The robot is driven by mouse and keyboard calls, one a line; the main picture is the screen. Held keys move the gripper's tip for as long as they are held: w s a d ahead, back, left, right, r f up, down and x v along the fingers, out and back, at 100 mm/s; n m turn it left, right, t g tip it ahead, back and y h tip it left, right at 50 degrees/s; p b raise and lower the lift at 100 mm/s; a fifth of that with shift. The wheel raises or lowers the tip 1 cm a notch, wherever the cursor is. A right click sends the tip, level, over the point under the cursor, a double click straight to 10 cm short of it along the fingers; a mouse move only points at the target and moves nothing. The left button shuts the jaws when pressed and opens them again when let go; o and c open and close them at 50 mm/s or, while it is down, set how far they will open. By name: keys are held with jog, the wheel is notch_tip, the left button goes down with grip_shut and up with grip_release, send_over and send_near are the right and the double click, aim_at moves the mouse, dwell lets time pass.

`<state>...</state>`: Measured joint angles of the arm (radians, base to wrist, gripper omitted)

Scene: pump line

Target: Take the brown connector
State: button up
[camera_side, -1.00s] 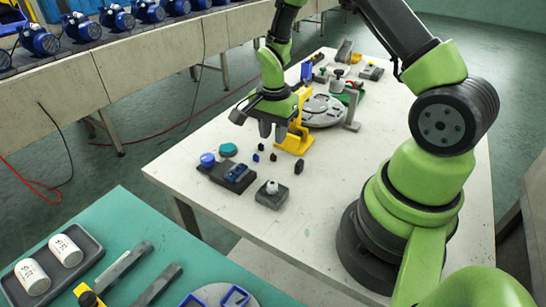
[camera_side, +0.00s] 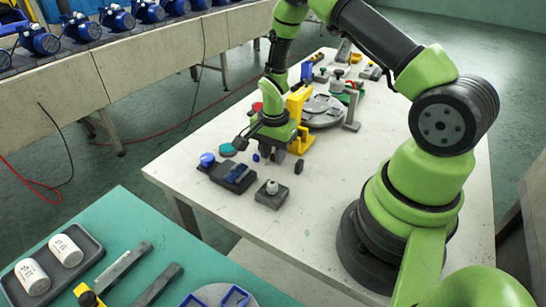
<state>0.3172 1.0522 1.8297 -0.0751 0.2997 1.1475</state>
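Several small connectors stand on the white table. A dark brownish one (camera_side: 299,166) stands to the right of my gripper and looks like the brown connector, though its colour is hard to judge at this size. A blue one (camera_side: 256,157) stands just left of the fingers. My gripper (camera_side: 272,152) points down, low over the connector group, with its two fingers apart. The other small connectors are largely hidden by the fingers. I cannot tell whether the fingers touch any of them.

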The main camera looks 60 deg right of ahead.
aim_at(273, 154)
jog(key=shift+c, duration=0.3)
grip_shut()
jog(key=shift+r, duration=0.65)
jog(key=shift+r, duration=2.25)
